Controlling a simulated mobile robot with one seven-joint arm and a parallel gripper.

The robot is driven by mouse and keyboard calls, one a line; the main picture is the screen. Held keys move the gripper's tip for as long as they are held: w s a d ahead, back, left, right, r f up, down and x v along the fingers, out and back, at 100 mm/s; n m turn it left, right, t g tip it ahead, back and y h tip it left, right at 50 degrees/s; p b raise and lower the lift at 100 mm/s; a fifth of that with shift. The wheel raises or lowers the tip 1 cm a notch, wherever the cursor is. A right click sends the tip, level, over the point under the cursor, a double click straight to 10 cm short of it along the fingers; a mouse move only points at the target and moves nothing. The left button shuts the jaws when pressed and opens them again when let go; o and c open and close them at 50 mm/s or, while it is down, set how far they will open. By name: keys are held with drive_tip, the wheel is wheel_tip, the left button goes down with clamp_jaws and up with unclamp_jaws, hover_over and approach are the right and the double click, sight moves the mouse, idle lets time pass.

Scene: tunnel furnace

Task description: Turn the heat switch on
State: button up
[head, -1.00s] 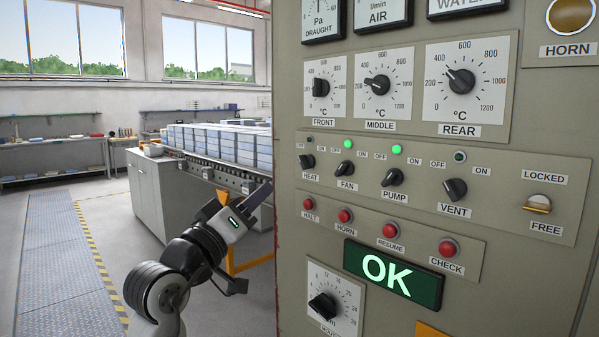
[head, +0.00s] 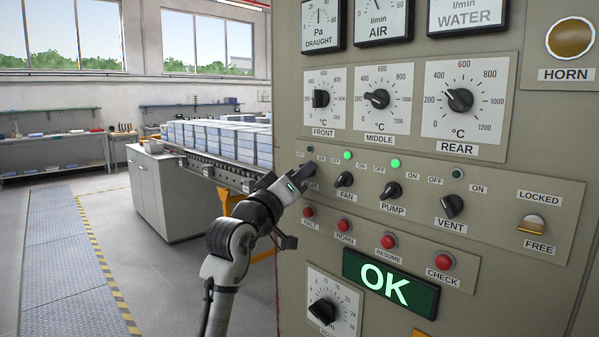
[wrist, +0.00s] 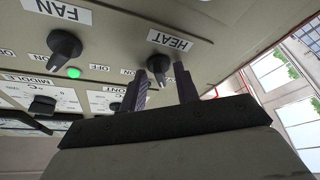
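The heat switch is a black rotary knob.
Right of it are the fan knob (head: 344,180), pump knob (head: 391,190) and vent knob (head: 451,205). The fan and pump lamps glow green; the vent lamp is dark. Red buttons (head: 388,241) run below, with a lit OK sign (head: 391,284). A loaded conveyor (head: 215,170) stands behind at left.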

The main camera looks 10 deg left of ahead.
drive_tip(key=c, duration=0.6)
drive_tip(key=shift+c, duration=0.2)
drive_tip(key=shift+f+m+b, duration=0.1)
drive_tip(key=shift+m+b, duration=0.2)
drive_tip(key=shift+b, duration=0.05)
drive_tip(key=m+h+b, duration=0.1)
drive_tip(key=m+b, duration=0.1)
drive_tip(key=m+h+b, duration=0.2)
drive_tip(key=m+b, duration=0.1)
drive_tip(key=shift+w+f+m+g, duration=0.15)
drive_tip(key=shift+f+m+g, duration=0.05)
drive_tip(key=shift+m+g, duration=0.1)
drive_tip(key=m+g+h+b, duration=0.1)
drive_tip(key=m, duration=0.2)
drive_tip(key=m+g+h+b, duration=0.1)
drive_tip(key=m+h, duration=0.1)
drive_tip(key=m, duration=0.1)
drive_tip(key=shift+a+r+m, duration=0.1)
drive_tip(key=shift+r+m, duration=0.1)
drive_tip(key=shift+m, duration=0.2)
drive_tip(key=shift+w+a+r+m+g+h, duration=0.1)
drive_tip(key=shift+m+g+h, duration=0.55)
drive_tip(key=shift+m, duration=1.15)
drive_tip(key=shift+r+m+g+h, duration=0.1)
drive_tip(key=shift+m+g+h, duration=0.25)
drive_tip(key=shift+m+g, duration=1)
drive_tip(key=shift+m+t, duration=0.3)
drive_tip(key=shift+m, duration=0.35)
